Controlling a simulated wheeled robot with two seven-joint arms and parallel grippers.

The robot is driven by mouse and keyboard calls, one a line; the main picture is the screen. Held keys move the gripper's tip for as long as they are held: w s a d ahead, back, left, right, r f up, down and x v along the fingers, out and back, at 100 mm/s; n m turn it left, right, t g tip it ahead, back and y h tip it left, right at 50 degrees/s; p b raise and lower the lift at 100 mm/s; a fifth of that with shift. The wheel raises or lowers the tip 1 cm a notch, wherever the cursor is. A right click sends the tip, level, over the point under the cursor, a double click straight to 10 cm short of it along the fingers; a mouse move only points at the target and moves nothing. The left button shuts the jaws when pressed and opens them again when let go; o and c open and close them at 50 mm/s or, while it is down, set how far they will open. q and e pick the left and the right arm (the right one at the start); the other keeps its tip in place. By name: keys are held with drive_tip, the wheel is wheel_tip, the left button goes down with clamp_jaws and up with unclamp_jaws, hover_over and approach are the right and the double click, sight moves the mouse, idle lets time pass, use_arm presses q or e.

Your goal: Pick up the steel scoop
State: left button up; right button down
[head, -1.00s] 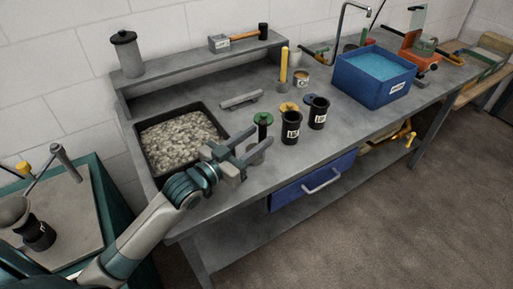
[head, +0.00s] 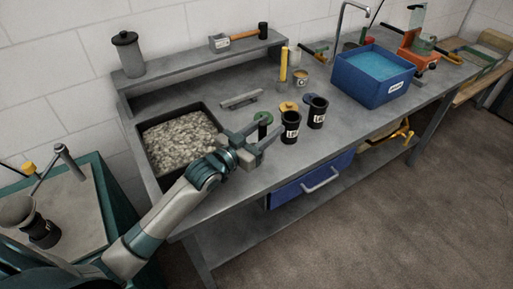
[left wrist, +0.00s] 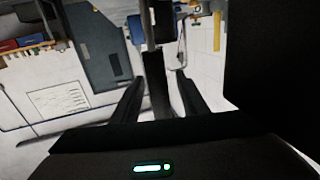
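I cannot clearly pick out a steel scoop. My right gripper is out of view.
The black tray of gravel (head: 216,113) is left of the gripper. Two black labelled cups (head: 291,127) (head: 317,112) stand close on its right. A blue bin (head: 360,90) is farther right. A shelf (head: 190,72) runs along the back.

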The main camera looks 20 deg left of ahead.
use_arm(q)
drive_tip(key=shift+x, duration=0.8)
drive_tip(key=shift+s, duration=0.1)
drive_tip(key=shift+c, duration=0.2)
clamp_jaws()
